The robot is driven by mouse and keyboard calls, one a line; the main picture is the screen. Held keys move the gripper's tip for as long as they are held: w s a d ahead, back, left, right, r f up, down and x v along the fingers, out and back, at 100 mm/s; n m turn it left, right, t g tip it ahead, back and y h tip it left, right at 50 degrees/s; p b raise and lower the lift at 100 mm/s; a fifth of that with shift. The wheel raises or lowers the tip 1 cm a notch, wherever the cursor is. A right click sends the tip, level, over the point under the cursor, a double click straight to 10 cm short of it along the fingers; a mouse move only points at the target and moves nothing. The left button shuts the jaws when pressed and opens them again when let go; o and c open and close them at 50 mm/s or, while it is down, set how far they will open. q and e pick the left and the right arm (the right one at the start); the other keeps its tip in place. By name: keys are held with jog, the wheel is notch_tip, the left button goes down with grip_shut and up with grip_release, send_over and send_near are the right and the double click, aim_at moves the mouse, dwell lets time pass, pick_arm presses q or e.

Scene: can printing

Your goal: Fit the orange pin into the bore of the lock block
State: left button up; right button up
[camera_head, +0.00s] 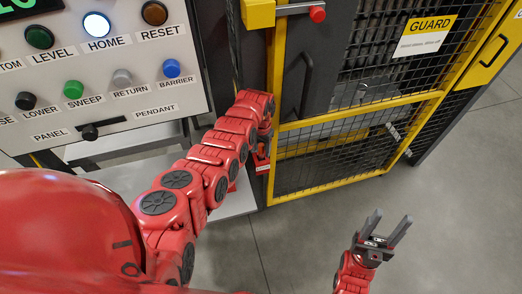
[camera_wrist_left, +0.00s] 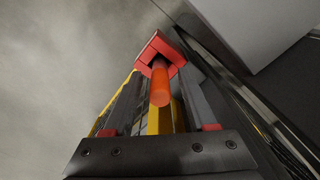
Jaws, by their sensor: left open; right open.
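In the left wrist view the orange pin (camera_wrist_left: 160,84) stands out from the red lock block (camera_wrist_left: 162,48), its far end meeting the block's face. It appears seated in the bore; how deep I cannot tell. My left gripper (camera_wrist_left: 158,88) is open, with one finger on each side of the pin and a gap to both. In the head view my left gripper (camera_head: 264,140) is at the lower left of the guard door, largely hidden by its wrist. A small red labelled part, probably the lock block (camera_head: 262,169), shows just below it. My right gripper (camera_head: 390,222) is open and empty over the floor.
The yellow-framed mesh guard door (camera_head: 360,118) stands right of my left gripper. A red-knobbed latch (camera_head: 317,14) is above it. The button panel (camera_head: 95,75) is at the upper left over a grey shelf (camera_head: 232,203). The floor (camera_head: 450,220) around my right gripper is clear.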

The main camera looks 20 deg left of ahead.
pick_arm(q)
notch_tip(320, 180, up, 10)
jog(key=shift+r+b, duration=0.1)
jog(key=shift+b, duration=0.95)
jog(key=shift+s, duration=0.15)
